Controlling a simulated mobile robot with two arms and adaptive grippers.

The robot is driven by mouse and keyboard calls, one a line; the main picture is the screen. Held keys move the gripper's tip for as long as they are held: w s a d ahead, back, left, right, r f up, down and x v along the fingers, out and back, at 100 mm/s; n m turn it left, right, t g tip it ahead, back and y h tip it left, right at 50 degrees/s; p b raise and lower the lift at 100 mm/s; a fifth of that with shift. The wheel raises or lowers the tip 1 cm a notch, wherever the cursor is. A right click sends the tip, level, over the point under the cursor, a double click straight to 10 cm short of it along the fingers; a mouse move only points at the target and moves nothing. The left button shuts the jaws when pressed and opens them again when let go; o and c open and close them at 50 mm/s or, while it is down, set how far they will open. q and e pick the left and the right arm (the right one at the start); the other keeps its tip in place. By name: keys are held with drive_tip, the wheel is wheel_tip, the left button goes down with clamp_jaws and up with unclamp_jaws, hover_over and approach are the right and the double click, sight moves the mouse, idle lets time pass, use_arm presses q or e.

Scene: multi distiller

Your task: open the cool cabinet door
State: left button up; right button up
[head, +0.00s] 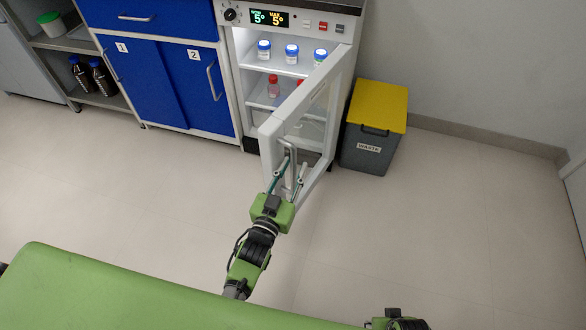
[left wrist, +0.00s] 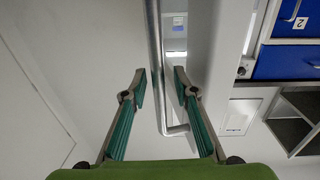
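The cool cabinet (head: 243,62) stands at the top middle, lit inside, with a display reading 5° twice. Its white-framed door (head: 268,148) is swung well out toward me. The metal bar handle (head: 291,160) is on the door's outer part. My left gripper (head: 287,172) is at the handle. In the left wrist view my left gripper (left wrist: 160,72) has its two fingers spread apart, and the handle bar (left wrist: 153,35) runs between them with gaps on both sides. My right gripper (head: 400,322) shows only partly at the bottom edge, and its fingers cannot be made out.
White-and-blue jars (head: 291,53) and red-capped bottles (head: 273,86) stand inside. A grey waste bin (head: 365,158) with a yellow lid (head: 379,103) stands right of the cabinet. Blue cupboards (head: 160,80) are to the left. The floor (head: 420,220) in front is clear.

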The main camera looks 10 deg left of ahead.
use_arm(q)
drive_tip(key=s+a, duration=0.1)
drive_tip(key=s, duration=1.1)
drive_tip(key=shift+a, duration=0.4)
drive_tip(key=shift+w, duration=0.1)
drive_tip(key=shift+c, duration=0.4)
